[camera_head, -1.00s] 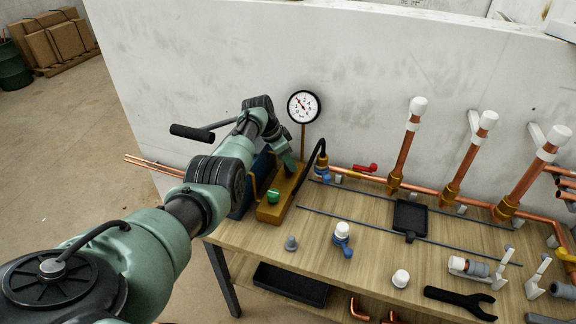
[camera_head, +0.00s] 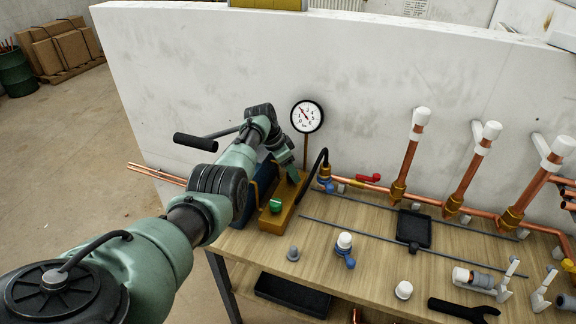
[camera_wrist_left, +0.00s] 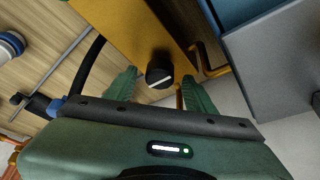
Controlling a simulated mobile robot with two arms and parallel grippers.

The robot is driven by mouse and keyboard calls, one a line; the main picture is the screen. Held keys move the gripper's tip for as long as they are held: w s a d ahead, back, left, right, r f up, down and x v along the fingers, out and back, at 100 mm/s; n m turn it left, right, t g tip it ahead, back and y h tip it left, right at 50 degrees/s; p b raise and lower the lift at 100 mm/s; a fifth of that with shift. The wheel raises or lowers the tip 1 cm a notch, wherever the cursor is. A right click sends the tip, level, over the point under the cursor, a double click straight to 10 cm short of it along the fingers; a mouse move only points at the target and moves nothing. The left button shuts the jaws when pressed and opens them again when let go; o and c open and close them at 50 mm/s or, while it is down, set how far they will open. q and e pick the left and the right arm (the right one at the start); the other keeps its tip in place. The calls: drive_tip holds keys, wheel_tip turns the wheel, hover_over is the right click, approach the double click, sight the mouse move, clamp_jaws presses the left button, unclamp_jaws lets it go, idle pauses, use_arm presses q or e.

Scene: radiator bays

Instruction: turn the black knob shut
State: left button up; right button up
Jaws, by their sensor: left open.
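The black knob (camera_wrist_left: 159,76) with a white line across its face sits on the end of the ochre pump body (camera_wrist_left: 125,30) in the left wrist view. My left gripper (camera_wrist_left: 160,82) is open, with one green finger on each side of the knob. I cannot tell whether either finger touches it. In the head view my left gripper (camera_head: 290,172) is at the back end of the ochre pump body (camera_head: 276,221), and the knob is hidden there. A green knob (camera_head: 275,206) shows at the pump's front end. My right gripper is not in view.
A pressure gauge (camera_head: 306,116) stands on a stem behind the pump. A black hose (camera_head: 321,158) runs beside it. A black-gripped lever (camera_head: 195,142) sticks out left of my arm. Copper pipes (camera_head: 430,206) and loose fittings lie right on the workbench. A white wall (camera_head: 200,70) closes the back.

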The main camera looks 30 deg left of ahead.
use_arm(q)
drive_tip(key=shift+s+a+r, duration=0.1)
drive_tip(key=shift+r, duration=0.35)
drive_tip(key=v, duration=0.6)
drive_tip(key=shift+r, duration=0.3)
drive_tip(key=shift+s, duration=0.1)
